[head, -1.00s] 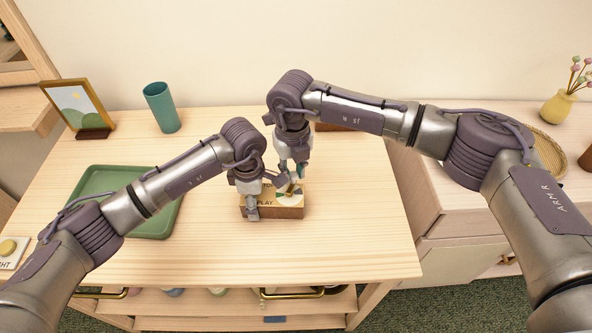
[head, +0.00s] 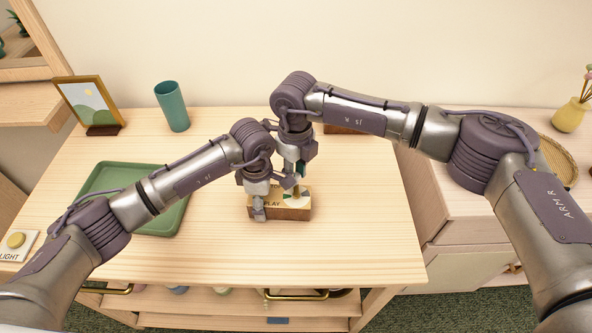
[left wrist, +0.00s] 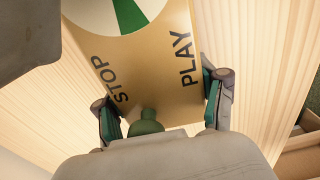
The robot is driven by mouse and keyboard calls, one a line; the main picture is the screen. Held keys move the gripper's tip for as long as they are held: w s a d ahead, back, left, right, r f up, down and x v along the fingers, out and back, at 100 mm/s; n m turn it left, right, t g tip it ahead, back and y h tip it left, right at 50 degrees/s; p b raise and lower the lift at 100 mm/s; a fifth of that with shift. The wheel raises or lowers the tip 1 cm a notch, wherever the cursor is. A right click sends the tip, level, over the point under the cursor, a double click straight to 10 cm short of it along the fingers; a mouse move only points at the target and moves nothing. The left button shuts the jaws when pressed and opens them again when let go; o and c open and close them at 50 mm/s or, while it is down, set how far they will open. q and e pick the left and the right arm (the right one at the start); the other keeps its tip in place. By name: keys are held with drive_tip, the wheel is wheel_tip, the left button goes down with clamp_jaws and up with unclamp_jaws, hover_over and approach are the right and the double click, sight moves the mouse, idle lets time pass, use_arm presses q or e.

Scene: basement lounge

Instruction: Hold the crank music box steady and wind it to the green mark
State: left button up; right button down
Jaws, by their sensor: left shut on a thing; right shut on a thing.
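The crank music box (head: 292,214) is a small wooden box on the table, with PLAY on its tan top and a green-and-white dial (left wrist: 118,12). My left gripper (head: 259,207) is shut on its near left end; in the left wrist view its fingers (left wrist: 163,108) press on both sides of the box. A small green knob (left wrist: 146,126) stands between them beside the STOP and PLAY words. My right gripper (head: 296,184) is over the dial, shut on the crank handle, which it mostly hides.
A green tray (head: 95,178) lies at the left of the table. A teal cup (head: 172,106) and a framed picture (head: 91,103) stand behind it. A brown object (head: 343,129) is partly hidden behind my right arm. The table's right side is clear.

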drive_tip(key=c, duration=1)
unclamp_jaws()
drive_tip(key=shift+o, duration=0.2)
drive_tip(key=shift+s, duration=0.1)
